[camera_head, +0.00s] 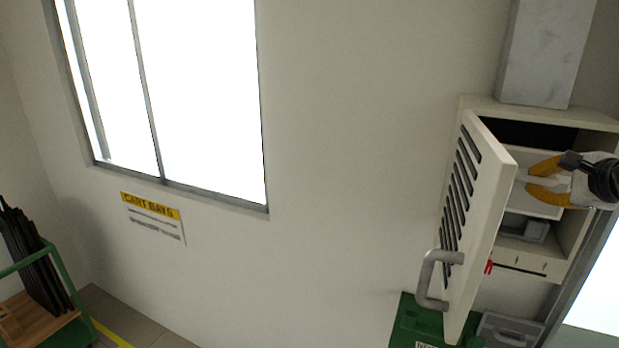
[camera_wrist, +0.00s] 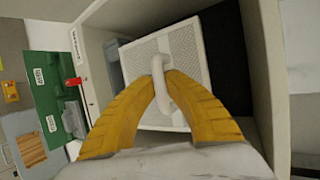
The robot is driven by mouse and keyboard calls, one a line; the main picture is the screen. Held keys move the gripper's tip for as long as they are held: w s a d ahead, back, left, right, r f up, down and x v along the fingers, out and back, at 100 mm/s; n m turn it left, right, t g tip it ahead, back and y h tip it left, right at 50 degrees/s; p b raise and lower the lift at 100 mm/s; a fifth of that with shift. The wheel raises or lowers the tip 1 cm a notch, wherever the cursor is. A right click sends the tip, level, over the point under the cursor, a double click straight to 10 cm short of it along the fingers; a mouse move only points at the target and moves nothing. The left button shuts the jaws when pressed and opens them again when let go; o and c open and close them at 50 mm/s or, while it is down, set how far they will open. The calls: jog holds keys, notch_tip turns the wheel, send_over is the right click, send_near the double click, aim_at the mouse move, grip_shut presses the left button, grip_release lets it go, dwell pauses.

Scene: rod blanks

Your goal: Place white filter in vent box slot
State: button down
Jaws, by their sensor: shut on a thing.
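The white filter (camera_wrist: 192,48) is a square panel with a fine perforated face and a white loop handle (camera_wrist: 160,78). My gripper (camera_wrist: 166,84) has its yellow fingers shut on that handle. The filter is inside the vent box (camera_head: 592,125), tilted in the wrist view, with dark space beside it. In the head view my gripper (camera_head: 535,182) reaches in from the right and partly covers the filter (camera_head: 545,205). The slotted vent box door (camera_head: 480,215) stands open on the left. I cannot tell whether the filter is seated in the slot.
A grey block (camera_head: 536,231) lies in the lower part of the box. A red clip (camera_head: 489,267) is at the box's lower front. A green bin (camera_head: 415,322) and a grey case (camera_head: 510,328) are below. A duct (camera_head: 545,50) rises above the box.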

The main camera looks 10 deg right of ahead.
aim_at(518, 202)
jog(key=w, duration=0.3)
jog(key=shift+w+d, duration=0.1)
jog(key=shift+w, duration=0.3)
jog(key=shift+w+d+f+b, duration=0.1)
jog(key=shift+w+f+b, duration=0.1)
jog(key=shift+f+b, duration=0.3)
jog(key=shift+w+d+f+b, duration=0.1)
jog(key=shift+w+f+b, duration=0.1)
jog(key=shift+f+b, duration=0.25)
jog(key=shift+s+a+f, duration=0.1)
jog(key=shift+s+f, duration=0.1)
jog(key=shift+f, duration=0.3)
notch_tip(518, 202, down, 4)
jog(key=b, duration=0.3)
jog(key=shift+w+f, duration=0.1)
jog(key=shift+f, duration=0.1)
jog(key=shift+r, duration=0.2)
jog(key=c, duration=1.9)
grip_release()
jog(key=shift+f, duration=0.2)
jog(key=o, duration=0.4)
